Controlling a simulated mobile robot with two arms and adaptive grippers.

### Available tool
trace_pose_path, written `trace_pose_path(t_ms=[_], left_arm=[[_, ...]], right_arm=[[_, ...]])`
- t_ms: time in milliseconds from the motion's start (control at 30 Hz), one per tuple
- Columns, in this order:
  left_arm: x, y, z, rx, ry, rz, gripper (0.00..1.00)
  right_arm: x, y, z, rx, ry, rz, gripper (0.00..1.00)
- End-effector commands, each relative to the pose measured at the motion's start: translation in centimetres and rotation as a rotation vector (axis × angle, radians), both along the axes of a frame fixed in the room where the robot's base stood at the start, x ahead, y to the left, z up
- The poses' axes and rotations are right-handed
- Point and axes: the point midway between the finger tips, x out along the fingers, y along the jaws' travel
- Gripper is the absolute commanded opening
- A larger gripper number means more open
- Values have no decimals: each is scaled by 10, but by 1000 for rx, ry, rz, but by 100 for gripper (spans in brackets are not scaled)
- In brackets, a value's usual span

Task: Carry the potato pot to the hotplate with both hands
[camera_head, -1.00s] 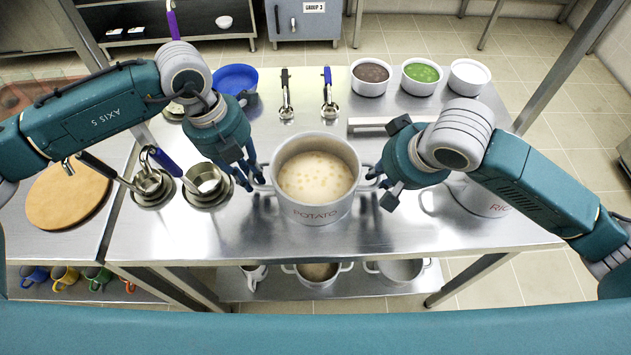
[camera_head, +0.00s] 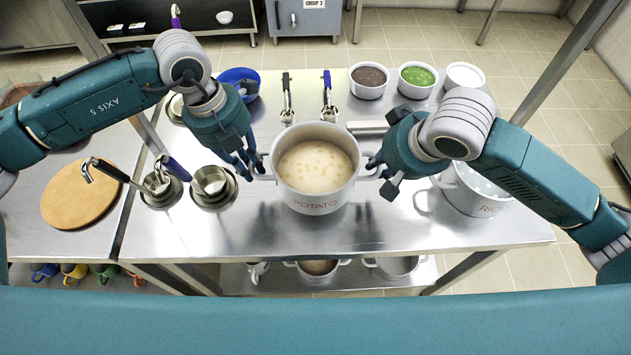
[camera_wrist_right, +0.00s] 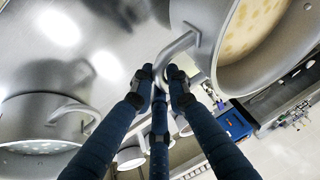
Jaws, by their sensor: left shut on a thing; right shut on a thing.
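The potato pot (camera_head: 315,204) is a grey pot of pale soup with chunks, labelled POTATO, upright at the middle of the steel table (camera_head: 390,235). It appears slightly raised above the tabletop. My left gripper (camera_head: 254,172) is shut on its left handle. My right gripper (camera_head: 372,168) is shut on its right handle. In the right wrist view, the fingers of my right gripper (camera_wrist_right: 161,78) close around the handle (camera_wrist_right: 178,48), beside the pot's wall (camera_wrist_right: 238,85). I cannot make out a hotplate in these views.
The rice pot (camera_head: 492,203) stands close to the right, partly behind my right arm. Ladles (camera_head: 328,105) and three bowls (camera_head: 417,80) stand behind. A round wooden board (camera_head: 80,195) lies far left.

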Motion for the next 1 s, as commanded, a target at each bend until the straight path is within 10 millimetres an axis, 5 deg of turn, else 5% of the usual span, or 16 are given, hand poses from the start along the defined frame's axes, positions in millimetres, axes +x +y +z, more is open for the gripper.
trace_pose_path(t_ms=[567, 1000], left_arm=[[-1, 1, -1, 4, 2, -2, 0], [-6, 2, 44, 4, 0, -2, 0]], right_arm=[[4, -3, 1, -3, -9, -10, 0], [-2, -3, 47, -2, -11, -10, 0]])
